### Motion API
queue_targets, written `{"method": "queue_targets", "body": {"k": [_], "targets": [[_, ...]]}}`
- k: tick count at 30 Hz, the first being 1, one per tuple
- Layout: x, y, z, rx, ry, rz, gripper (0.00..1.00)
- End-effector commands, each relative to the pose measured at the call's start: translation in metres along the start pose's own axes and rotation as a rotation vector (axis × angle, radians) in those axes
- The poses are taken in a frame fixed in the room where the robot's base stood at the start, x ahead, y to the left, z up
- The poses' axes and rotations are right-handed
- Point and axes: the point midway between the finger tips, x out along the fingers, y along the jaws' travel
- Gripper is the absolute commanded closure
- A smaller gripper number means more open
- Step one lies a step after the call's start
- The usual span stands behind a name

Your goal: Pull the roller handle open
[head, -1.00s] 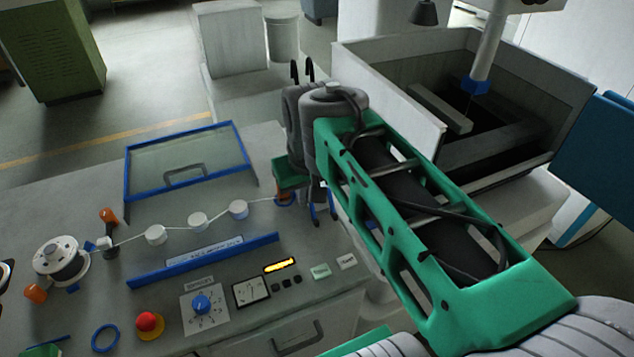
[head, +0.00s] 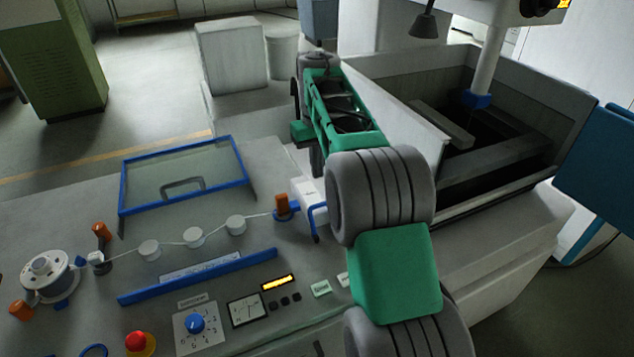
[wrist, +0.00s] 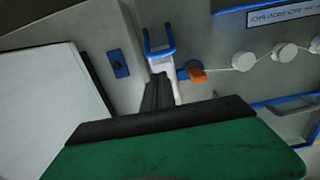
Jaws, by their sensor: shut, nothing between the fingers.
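The blue U-shaped handle (head: 316,226) is on a white block (head: 308,191) at the right end of the wire run; I take it as the roller handle. My arm hides part of it. In the wrist view the blue handle (wrist: 160,52) stands at the top of the white part (wrist: 165,66), beside an orange lever (wrist: 198,75). My gripper (wrist: 158,80) shows there as dark fingers, shut and empty, below the blue handle. I cannot tell whether they touch the white part. In the head view, the hand is mostly hidden behind my arm.
White rollers (head: 193,237) and a wire spool (head: 48,272) lie left along the panel. A blue-framed clear cover (head: 183,172) stands behind them. A grey tank (head: 440,130) rises to the right. The red stop button (head: 136,341) and dial (head: 196,323) are at the front.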

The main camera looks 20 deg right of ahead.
Motion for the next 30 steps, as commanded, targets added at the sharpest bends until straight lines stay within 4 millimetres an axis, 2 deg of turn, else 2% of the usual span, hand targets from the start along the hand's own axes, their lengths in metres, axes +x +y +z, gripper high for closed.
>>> {"method": "queue_targets", "body": {"k": [9,15,30], "targets": [[0.06,-0.001,0.001,0.0,-0.003,-0.002,1.0],[0.085,-0.001,0.001,0.001,0.0,-0.001,1.0],[0.09,0.0,0.0,0.002,0.009,-0.001,1.0]]}}
